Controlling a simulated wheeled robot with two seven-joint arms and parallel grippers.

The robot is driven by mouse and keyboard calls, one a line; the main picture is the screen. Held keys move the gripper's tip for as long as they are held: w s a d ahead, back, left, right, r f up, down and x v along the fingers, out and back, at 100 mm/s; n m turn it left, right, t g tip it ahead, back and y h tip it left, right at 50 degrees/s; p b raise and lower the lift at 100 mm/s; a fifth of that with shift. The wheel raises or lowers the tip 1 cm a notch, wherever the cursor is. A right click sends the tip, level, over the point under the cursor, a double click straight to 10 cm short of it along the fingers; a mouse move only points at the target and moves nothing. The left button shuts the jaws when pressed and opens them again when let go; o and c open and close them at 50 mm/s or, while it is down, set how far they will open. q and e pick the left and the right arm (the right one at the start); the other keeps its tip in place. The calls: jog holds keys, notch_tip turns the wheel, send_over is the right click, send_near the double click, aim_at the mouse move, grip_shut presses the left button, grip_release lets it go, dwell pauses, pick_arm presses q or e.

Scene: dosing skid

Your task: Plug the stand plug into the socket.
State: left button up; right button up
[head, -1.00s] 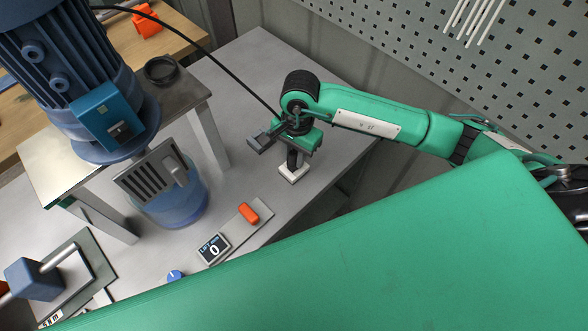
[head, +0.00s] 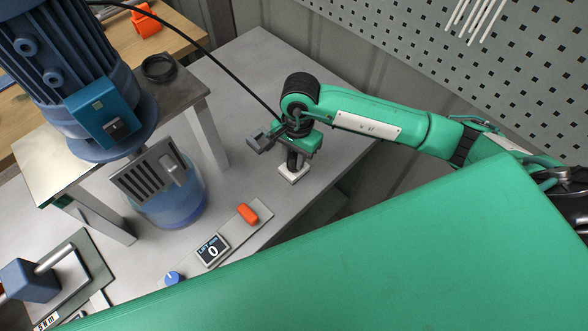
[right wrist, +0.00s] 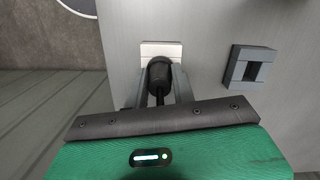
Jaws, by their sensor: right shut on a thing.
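My right gripper (head: 296,147) points down over the grey table and is shut on the black stand plug (head: 292,160). The plug is upright, just above or touching the white socket block (head: 293,174). In the right wrist view, the dark plug (right wrist: 159,76) sits between the two grey fingers, its far end meeting the white block (right wrist: 160,50). The plug hides the socket opening, so I cannot tell how deep it sits. A black cable (head: 232,72) runs from the upper left to the gripper. My left gripper is not in view.
A grey square bracket (right wrist: 249,67) stands beside the socket. A blue motor (head: 62,62) on a raised bench (head: 49,166) fills the left. A perforated panel (head: 420,50) rises behind.

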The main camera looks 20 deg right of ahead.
jog(key=o, duration=1.1)
jog(key=shift+w+d+r, duration=0.1)
jog(key=shift+r, duration=0.35)
notch_tip(320, 180, up, 13)
jog(key=d+b, duration=0.1)
jog(key=b, duration=0.2)
jog(key=shift+w, duration=0.4)
jog(key=shift+d+f, duration=0.1)
jog(key=shift+f, duration=0.05)
